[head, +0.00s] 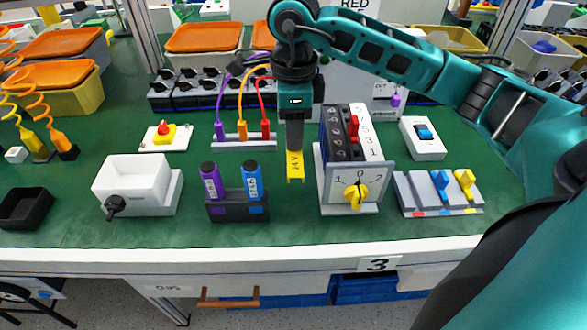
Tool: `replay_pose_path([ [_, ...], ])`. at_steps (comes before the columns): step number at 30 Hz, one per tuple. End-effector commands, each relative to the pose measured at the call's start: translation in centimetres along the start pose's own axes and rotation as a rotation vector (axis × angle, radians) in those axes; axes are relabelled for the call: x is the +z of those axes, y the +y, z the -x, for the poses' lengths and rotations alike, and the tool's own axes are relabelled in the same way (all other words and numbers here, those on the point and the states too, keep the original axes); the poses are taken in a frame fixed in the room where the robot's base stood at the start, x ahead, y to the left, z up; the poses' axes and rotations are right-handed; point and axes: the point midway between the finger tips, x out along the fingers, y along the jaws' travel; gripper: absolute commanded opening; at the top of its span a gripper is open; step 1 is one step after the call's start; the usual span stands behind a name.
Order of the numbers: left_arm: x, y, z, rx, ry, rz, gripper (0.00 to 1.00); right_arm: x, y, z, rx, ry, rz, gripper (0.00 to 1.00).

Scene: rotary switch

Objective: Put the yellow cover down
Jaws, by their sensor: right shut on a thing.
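The yellow cover (295,168), marked "24V", hangs upright below my right gripper (294,148). The gripper points straight down and is shut on the cover's upper part. The cover is between the holder with the purple and blue sticks and the rotary switch box (337,182). I cannot tell whether its lower end touches the table. The box has a yellow knob (356,195) on its front, with marks 1, 0 and 2. My left gripper is not in view.
The black stick holder (238,212) stands left of the cover, the open white box (136,180) further left. A plug rack (243,146) with cables is behind. Green table (290,225) is bare in front.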

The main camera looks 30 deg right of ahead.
Motion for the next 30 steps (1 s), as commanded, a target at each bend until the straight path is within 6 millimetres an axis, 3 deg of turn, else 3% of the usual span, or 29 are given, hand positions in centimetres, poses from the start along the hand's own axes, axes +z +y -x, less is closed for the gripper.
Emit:
replay_pose_path([
  [1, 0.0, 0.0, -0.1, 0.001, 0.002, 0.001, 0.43, -0.1, 0.1, -1.6, 0.004, 0.004, -0.002, 0.03],
  [6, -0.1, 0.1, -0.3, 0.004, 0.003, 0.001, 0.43, -0.1, 0.0, -4.6, 0.001, 0.002, 0.000, 0.03],
  [14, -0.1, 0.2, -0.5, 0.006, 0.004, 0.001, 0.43, 0.0, 0.0, -6.5, 0.000, 0.000, -0.001, 0.03],
  [20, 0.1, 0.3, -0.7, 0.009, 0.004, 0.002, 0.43, -0.1, 0.0, -9.5, 0.002, 0.002, -0.001, 0.03],
  [30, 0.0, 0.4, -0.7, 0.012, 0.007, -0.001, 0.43, 0.0, 0.0, -10.0, -0.001, 0.000, -0.001, 0.03],
])
